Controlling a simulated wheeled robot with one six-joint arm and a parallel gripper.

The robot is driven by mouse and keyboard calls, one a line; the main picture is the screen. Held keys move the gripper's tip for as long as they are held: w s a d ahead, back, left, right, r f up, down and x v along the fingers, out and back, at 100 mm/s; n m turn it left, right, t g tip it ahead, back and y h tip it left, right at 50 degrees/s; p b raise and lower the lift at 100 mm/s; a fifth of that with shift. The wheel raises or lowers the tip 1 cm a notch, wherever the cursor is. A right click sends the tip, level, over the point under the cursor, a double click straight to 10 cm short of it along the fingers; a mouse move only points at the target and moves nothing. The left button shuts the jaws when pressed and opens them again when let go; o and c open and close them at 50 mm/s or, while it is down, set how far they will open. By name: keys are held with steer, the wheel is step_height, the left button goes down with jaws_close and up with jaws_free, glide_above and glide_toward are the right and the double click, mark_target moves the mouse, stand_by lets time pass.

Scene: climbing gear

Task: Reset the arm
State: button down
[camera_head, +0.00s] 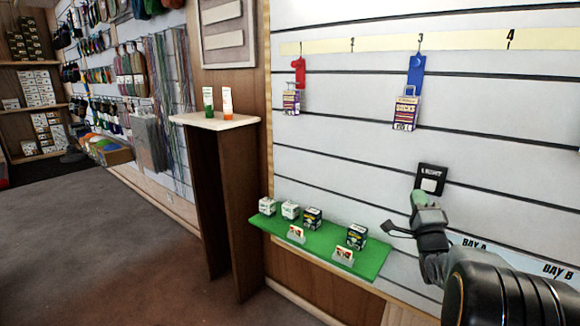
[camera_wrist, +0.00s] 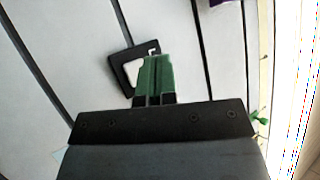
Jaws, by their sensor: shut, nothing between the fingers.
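My gripper (camera_head: 418,198) is at the right of the head view, raised in front of the white slatted wall. Its green fingers are shut with nothing between them; they also show in the wrist view (camera_wrist: 156,78). A black switch plate with a white rocker (camera_head: 431,179) is on the wall just beyond the fingertips. In the wrist view the plate (camera_wrist: 122,70) is partly hidden behind the fingers. I cannot tell whether the fingertips touch it.
A green shelf (camera_head: 375,262) with several small boxes is low on the wall, left of my arm. Red (camera_head: 299,70) and blue (camera_head: 416,75) hooks with hanging packs are above. A wooden stand (camera_head: 215,121) holds two tubes. Open floor (camera_head: 100,230) lies to the left.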

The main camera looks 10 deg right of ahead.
steer(key=s+a+r+n+g+p, duration=0.3)
steer(key=a+r+n+g+p, duration=0.5)
steer(key=a+p, duration=0.55)
steer(key=s+a+r+n+g+y+p, duration=0.2)
steer(key=s+a+n+g+p, duration=0.3)
steer(key=s, duration=0.5)
steer(key=s+a+r+n+g+y+p, duration=0.1)
steer(key=s+a+n+g+y+p, duration=0.1)
steer(key=s+a+n+g+p, duration=0.3)
steer(key=s+g+p, duration=0.1)
steer(key=s+p, duration=0.3)
steer(key=s, duration=0.1)
steer(key=shift+s+a+r+n+g, duration=0.2)
steer(key=shift+a+r+n+g, duration=0.1)
steer(key=shift+r+g, duration=0.1)
